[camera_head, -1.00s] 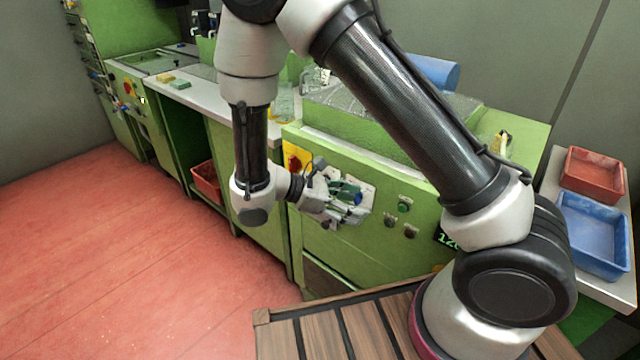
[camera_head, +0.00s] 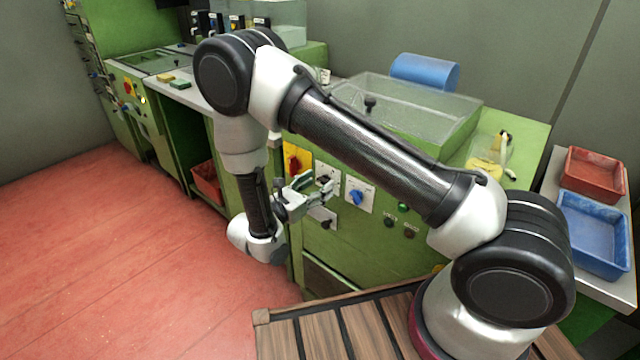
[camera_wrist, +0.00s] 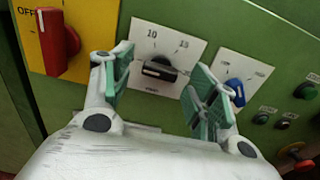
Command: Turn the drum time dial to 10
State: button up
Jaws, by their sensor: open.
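The dial, a black knob (camera_wrist: 158,69) on a white plate (camera_wrist: 172,48) marked 10 and 15, is near the centre of the wrist view. Its bar lies roughly crosswise; I cannot tell which mark it points to. In the head view its plate (camera_head: 323,169) is partly hidden by my gripper (camera_head: 322,193). In the wrist view my gripper (camera_wrist: 163,80) is open, with one green-padded finger on each side of the knob in the picture. Nothing is between the pads; contact with the knob is not visible.
A blue knob (camera_wrist: 236,92) on its own plate is close to the right finger. A red OFF switch (camera_wrist: 57,42) on yellow is at left. Several buttons, one green (camera_wrist: 306,91), are at right. Open red floor (camera_head: 120,260) lies left of the machine.

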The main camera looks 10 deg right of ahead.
jog(key=shift+x, duration=0.8)
jog(key=c, duration=1)
jog(key=shift+m, duration=0.3)
jog(key=m, duration=1.1)
